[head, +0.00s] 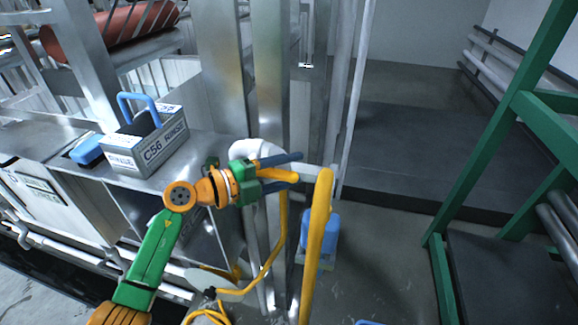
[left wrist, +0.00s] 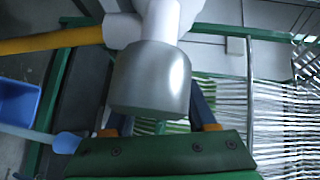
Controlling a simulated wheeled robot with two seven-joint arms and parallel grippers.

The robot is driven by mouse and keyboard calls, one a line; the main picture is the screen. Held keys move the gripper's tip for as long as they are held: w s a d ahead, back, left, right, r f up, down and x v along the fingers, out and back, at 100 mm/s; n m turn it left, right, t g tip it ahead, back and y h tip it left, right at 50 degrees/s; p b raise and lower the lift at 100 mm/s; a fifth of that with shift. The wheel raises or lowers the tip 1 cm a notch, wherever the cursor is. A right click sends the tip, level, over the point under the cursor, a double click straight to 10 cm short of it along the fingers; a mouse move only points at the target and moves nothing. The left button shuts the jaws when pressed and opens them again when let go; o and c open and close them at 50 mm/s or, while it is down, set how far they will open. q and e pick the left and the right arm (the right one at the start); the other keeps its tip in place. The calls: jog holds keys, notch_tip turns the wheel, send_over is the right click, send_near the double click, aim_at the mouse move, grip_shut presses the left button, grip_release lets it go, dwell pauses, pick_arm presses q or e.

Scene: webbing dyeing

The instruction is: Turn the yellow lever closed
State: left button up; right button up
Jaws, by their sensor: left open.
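The yellow lever (head: 318,235) is a thick bar that hangs downward from a white fitting (head: 322,173) right of the metal posts. In the left wrist view the yellow lever (left wrist: 50,42) runs in from the left edge to white valve parts. My left gripper (head: 298,167) is open, its two blue fingers pointing right beside the lever's upper end. In the left wrist view its fingers (left wrist: 158,118) stand on either side of a grey metal cylinder (left wrist: 152,78), which hides their tips. I cannot tell whether they touch it. My right gripper is not in view.
A grey box marked C56 (head: 150,143) with a blue handle stands on the metal bench at left. A blue object (head: 322,238) sits behind the lever. A green frame (head: 480,170) stands at right. Floor between lever and frame is mostly clear.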

pick_arm(q)
jog(key=shift+d, duration=0.1)
grip_shut()
dwell(1.3)
